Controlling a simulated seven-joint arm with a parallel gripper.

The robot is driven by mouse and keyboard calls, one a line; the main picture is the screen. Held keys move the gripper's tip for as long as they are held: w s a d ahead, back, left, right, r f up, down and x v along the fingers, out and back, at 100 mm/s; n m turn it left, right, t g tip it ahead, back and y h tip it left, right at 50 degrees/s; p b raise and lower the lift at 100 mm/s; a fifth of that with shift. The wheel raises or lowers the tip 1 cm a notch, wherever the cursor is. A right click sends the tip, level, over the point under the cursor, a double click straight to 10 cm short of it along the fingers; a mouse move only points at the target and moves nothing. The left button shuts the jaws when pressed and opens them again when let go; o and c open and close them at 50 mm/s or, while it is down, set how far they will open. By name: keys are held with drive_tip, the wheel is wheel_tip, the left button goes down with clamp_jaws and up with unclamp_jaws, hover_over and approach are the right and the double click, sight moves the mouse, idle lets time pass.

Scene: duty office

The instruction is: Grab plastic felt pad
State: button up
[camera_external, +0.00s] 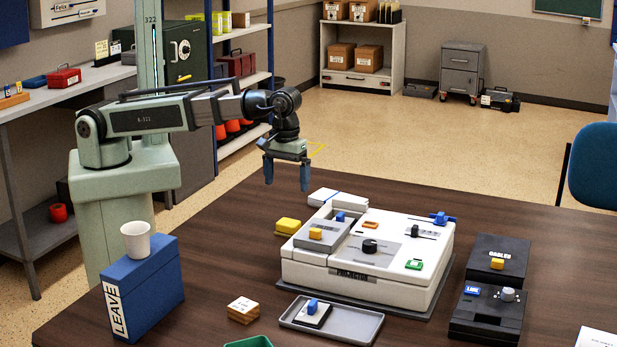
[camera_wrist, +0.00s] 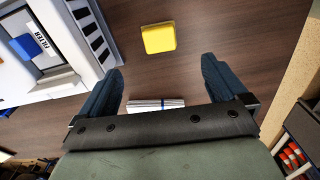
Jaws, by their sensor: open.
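A small yellow block-like pad (camera_external: 288,226) lies flat on the table, left of the white projector-like machine. It also shows in the wrist view (camera_wrist: 158,38), ahead of and between the fingertips, with a gap below the gripper. It is the likeliest felt pad, but I cannot tell its material. A dark flat piece with a blue knob (camera_external: 312,307) lies in a grey tray (camera_external: 352,328).
The white machine (camera_external: 437,262) stands close right of the yellow pad. A white bundle with a blue band (camera_external: 333,196) lies behind the pad. A blue box (camera_external: 150,285) with a white cup (camera_external: 136,241) stands front left. Table left of the pad is clear.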

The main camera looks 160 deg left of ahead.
sight(289, 222)
drive_tip(key=shift+f, duration=4)
drive_tip(key=shift+f, duration=0.1)
drive_tip(key=shift+a+f, duration=0.2)
drive_tip(key=shift+f, duration=2.25)
drive_tip(key=c, duration=1.1)
drive_tip(key=shift+r, duration=0.1)
